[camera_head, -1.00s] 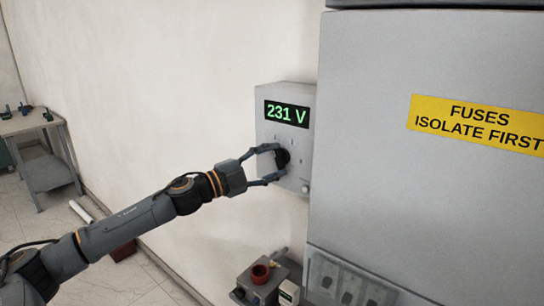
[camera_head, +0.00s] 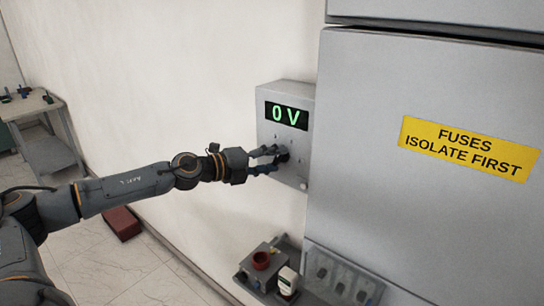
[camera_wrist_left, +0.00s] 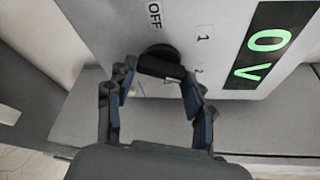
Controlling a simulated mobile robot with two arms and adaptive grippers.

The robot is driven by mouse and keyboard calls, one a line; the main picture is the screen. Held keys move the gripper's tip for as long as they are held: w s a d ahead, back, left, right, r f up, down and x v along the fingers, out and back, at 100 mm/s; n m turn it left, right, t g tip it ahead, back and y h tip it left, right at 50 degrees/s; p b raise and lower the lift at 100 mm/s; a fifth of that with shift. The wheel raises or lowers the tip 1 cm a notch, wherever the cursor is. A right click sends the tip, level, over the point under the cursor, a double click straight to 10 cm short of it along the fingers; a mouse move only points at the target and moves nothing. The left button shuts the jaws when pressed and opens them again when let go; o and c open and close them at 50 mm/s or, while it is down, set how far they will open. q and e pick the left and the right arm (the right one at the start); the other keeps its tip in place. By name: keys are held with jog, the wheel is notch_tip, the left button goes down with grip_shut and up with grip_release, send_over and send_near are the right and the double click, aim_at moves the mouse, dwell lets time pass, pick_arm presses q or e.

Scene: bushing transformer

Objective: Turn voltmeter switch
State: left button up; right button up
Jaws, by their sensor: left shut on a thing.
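The voltmeter box (camera_head: 270,133) is a grey panel on the wall, and its green display (camera_head: 286,115) reads 0 V. Its black rotary switch (camera_head: 284,151) is below the display. My left gripper (camera_head: 281,157) is shut on the switch knob, one finger on each side. In the left wrist view the knob (camera_wrist_left: 159,62) shows between the fingertips of the gripper (camera_wrist_left: 158,76), with the labels OFF, 1 and 2 near it. The fingers partly hide the knob in the head view. My right gripper is not in view.
A large grey cabinet (camera_head: 370,110) with a yellow fuses sign (camera_head: 468,148) stands close to the right. A workbench (camera_head: 45,150) stands far left.

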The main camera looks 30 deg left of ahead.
pick_arm(q)
jog(key=shift+m, duration=0.4)
dwell(0.3)
jog(key=o, duration=1.2)
jog(key=shift+c, duration=0.2)
